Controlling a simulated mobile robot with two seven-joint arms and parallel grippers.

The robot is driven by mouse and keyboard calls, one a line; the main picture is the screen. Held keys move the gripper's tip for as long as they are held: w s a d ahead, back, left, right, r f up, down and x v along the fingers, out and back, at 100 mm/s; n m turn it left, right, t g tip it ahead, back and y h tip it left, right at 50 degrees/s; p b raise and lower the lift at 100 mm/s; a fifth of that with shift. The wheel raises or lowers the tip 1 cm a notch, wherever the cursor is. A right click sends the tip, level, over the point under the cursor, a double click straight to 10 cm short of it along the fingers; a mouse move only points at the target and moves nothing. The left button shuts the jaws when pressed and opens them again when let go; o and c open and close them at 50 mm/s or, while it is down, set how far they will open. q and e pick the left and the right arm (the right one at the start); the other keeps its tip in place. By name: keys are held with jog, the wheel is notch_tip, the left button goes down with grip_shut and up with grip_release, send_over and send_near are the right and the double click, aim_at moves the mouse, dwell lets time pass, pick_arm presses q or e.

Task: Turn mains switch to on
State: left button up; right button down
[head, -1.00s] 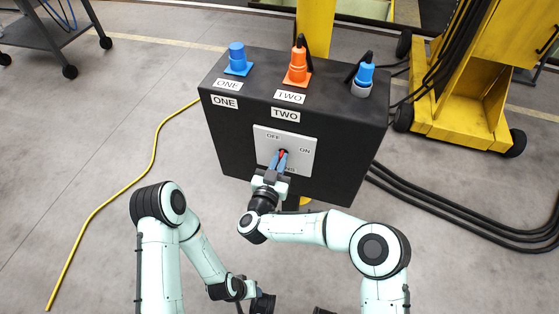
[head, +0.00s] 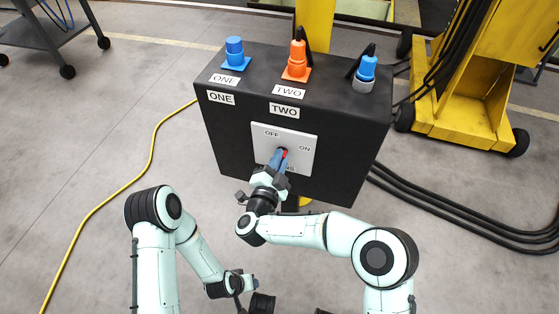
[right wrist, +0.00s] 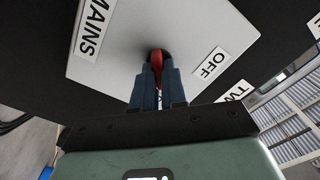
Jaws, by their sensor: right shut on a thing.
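The mains switch is a red handle (head: 284,152) on a light grey panel (head: 305,151) on the front of a black box. The panel has OFF at its top, ON at its right and a partly covered MAINS label at its bottom. My right gripper (head: 280,160) is shut on the red handle, with blue fingers on either side. In the right wrist view the red handle (right wrist: 156,62) shows between the fingertips (right wrist: 157,80), with OFF to its right and MAINS to its left. ON is out of sight there. The handle's exact angle is hard to tell.
The black box (head: 225,135) carries a blue plug ONE (head: 234,52), an orange plug TWO (head: 297,62) and another blue plug (head: 366,70) on top. A yellow cable (head: 130,180) lies left. Black cables (head: 470,225) and a yellow machine (head: 465,105) are right.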

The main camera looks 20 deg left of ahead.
pick_arm(q)
jog(key=shift+w+a+f+b, duration=0.2)
jog(key=shift+f+b, duration=0.05)
jog(key=shift+f, duration=0.15)
jog(key=shift+w+a+f+b, duration=0.2)
jog(key=shift+f, duration=0.15)
pick_arm(e)
jog(key=shift+f+m, duration=0.1)
jog(key=shift+m, duration=1.3)
jog(key=c, duration=1.2)
grip_release()
jog(key=shift+s, duration=0.15)
pick_arm(q)
jog(key=shift+s+d+r+p, duration=0.4)
jog(key=shift+s+r+p, duration=0.1)
jog(key=shift+r, duration=0.1)
jog(key=shift+s+d+r+p, duration=0.35)
jog(key=shift+s+r+p, duration=0.15)
jog(key=shift+r, duration=0.1)
pick_arm(e)
jog(key=s, duration=1.3)
jog(key=shift+s+a, duration=0.1)
jog(key=shift+a, duration=0.1)
